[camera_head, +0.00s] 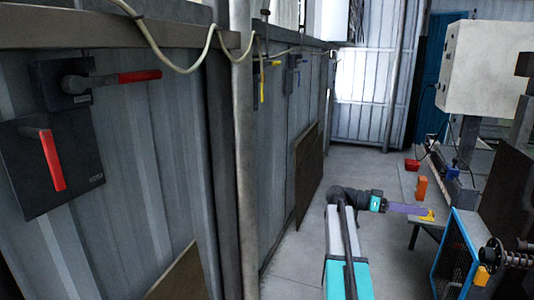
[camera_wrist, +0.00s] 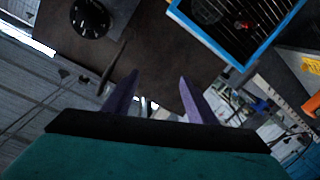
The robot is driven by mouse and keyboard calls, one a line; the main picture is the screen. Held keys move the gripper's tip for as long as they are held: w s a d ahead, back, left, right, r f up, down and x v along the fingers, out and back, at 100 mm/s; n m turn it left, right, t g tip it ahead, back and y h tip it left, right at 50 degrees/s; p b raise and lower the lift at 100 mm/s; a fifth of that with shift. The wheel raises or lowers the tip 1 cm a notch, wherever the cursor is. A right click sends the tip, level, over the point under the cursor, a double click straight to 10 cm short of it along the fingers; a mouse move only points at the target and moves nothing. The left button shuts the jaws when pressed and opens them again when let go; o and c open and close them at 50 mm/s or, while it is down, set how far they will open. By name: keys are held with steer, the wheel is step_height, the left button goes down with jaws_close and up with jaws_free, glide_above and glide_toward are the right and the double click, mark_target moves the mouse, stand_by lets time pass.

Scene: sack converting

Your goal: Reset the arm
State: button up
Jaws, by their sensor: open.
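My arm reaches forward in the lower middle of the head view, over the floor, with its teal and dark links bent toward the right. My gripper (camera_wrist: 158,76) shows two purple fingers standing well apart in the wrist view, with nothing between them. In the head view the purple gripper (camera_head: 408,209) points right, toward a small yellow piece (camera_head: 429,215). I cannot tell whether it touches that piece.
Dark switch boxes with red handles (camera_head: 52,160) (camera_head: 138,76) hang on the left metal wall. A blue-framed mesh panel (camera_head: 456,252) stands at the lower right, also visible in the wrist view (camera_wrist: 236,60). An orange block (camera_head: 421,188) lies beyond my gripper. Grey floor (camera_head: 368,165) is clear behind my arm.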

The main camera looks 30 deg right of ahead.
steer(key=w+a+f+n+t, duration=0.2)
steer(key=w+a+f+n, duration=0.3)
steer(key=f, duration=0.6)
steer(key=w+a+f+n+t, duration=0.1)
steer(key=w+a+f+t, duration=0.1)
steer(key=a+f, duration=0.75)
steer(key=s+a+f+n+t+y, duration=0.1)
steer(key=a+f+n, duration=0.2)
steer(key=a+f, duration=0.5)
steer(key=a+f+n+t+y, duration=0.1)
steer(key=a+f+n, duration=0.15)
steer(key=f, duration=0.85)
steer(key=s+a+f+n+y, duration=0.3)
steer(key=s+a+f, duration=0.4)
steer(key=a, duration=0.4)
steer(key=s+a+f+n+y, duration=0.3)
steer(key=s+a+f, duration=0.4)
steer(key=a, duration=0.4)
steer(key=s+a+f+n+y, duration=0.4)
steer(key=s+a+f, duration=0.4)
steer(key=a, duration=0.4)
steer(key=shift+f+y, duration=0.4)
steer(key=shift+f, duration=0.4)
